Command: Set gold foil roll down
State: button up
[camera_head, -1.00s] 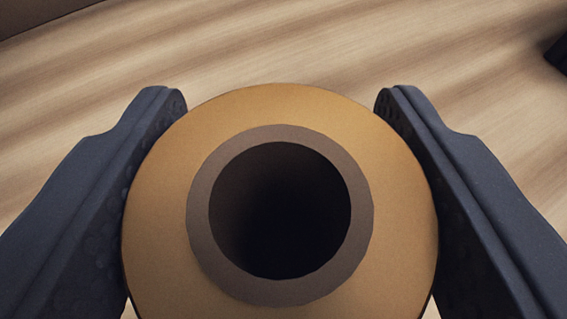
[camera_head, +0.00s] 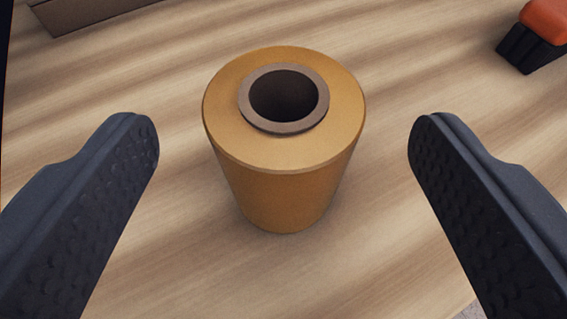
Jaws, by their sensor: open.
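The gold foil roll (camera_head: 285,185) stands upright on the wooden surface (camera_head: 390,250). Its brown core with a dark hollow faces up. My gripper (camera_head: 284,140) is wide open, with one dark textured finger on each side of the picture. Clear gaps show between both fingers and the roll, and nothing is held. The roll is ahead of the fingers, and its whole top and near side are visible.
An orange and black object (camera_head: 540,35) sits at the top right. A brown raised edge or box (camera_head: 95,14) lies at the top left. The wood around the roll is clear. An edge of the surface shows at the bottom right.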

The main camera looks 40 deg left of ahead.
jog(key=v, duration=0.6)
jog(key=w+d+r+m+t+h, duration=0.1)
jog(key=d+r+h, duration=0.3)
jog(key=r, duration=0.5)
jog(key=w+d+r+m+t+h, duration=0.1)
jog(key=w+d+r+m, duration=0.1)
jog(key=d+r, duration=0.55)
jog(key=w+d+r+m+t+h, duration=0.1)
jog(key=d+r+t+h, duration=0.2)
jog(key=r, duration=0.7)
jog(key=s+r+m, duration=0.1)
jog(key=s+r, duration=0.5)
jog(key=r, duration=0.3)
jog(key=s+a+r+m, duration=0.1)
jog(key=s+r+m, duration=0.1)
jog(key=s+r, duration=0.4)
jog(key=s+r+m+h, duration=0.1)
jog(key=s+r, duration=0.5)
jog(key=r, duration=0.6)
jog(key=shift+a+r, duration=0.15)
jog(key=shift+c, duration=0.4)
